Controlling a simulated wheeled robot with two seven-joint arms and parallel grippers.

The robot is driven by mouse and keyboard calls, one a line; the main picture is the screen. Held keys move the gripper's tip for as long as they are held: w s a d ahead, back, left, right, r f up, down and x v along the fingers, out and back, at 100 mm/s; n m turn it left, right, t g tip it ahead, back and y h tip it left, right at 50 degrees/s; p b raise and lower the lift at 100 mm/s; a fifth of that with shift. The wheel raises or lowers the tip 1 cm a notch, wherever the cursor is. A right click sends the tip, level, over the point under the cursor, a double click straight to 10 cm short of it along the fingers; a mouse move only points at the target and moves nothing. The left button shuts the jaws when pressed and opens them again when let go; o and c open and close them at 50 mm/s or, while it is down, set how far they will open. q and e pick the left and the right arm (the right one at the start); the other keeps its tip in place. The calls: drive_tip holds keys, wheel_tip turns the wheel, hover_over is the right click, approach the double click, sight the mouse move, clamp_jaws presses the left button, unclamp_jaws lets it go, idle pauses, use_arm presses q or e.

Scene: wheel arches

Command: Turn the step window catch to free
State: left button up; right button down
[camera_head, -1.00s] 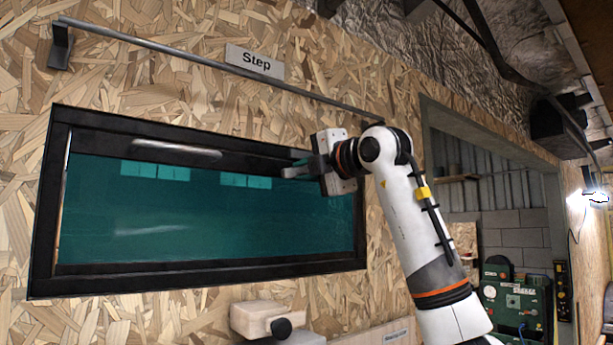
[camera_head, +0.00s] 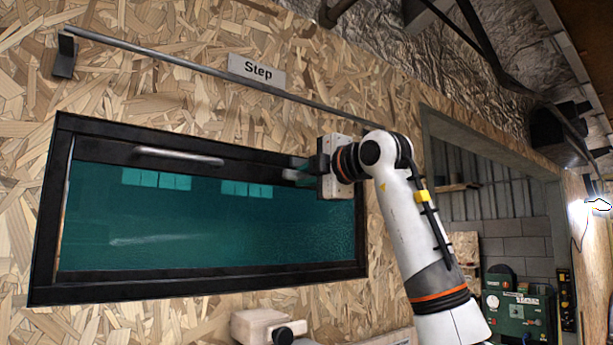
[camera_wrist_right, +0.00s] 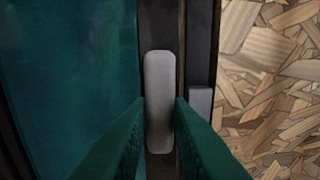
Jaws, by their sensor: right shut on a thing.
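The step window (camera_head: 200,225) has a teal pane in a black frame, on the chipboard wall below a "Step" sign (camera_head: 257,70). My right gripper (camera_head: 300,171) is at the upper right corner of this window. In the right wrist view, its two green fingers are shut on a grey rounded catch (camera_wrist_right: 160,75), one on each side. The catch lies lengthwise along the black frame strip there. In the head view the catch is hidden or too small to make out at the gripper. My left gripper is in neither view.
A metal rail (camera_head: 200,76) runs along the wall above the window. A small grey block (camera_wrist_right: 200,104) sits on the frame right of the catch. A wooden block (camera_head: 258,326) with a black knob is below the window. A doorway opens at the right.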

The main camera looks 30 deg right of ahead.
drive_tip(key=c, duration=1.3)
unclamp_jaws()
drive_tip(key=shift+s+d, duration=0.1)
drive_tip(key=shift+d, duration=0.05)
drive_tip(key=shift+s, duration=0.1)
drive_tip(key=shift+s+f+b, duration=0.1)
drive_tip(key=shift+s+b, duration=0.2)
drive_tip(key=shift+b, duration=0.05)
drive_tip(key=s+b, duration=0.1)
drive_tip(key=s, duration=0.2)
drive_tip(key=s+b, duration=0.2)
drive_tip(key=s, duration=0.2)
drive_tip(key=s+d+b, duration=0.1)
drive_tip(key=s, duration=0.3)
drive_tip(key=shift+s, duration=0.1)
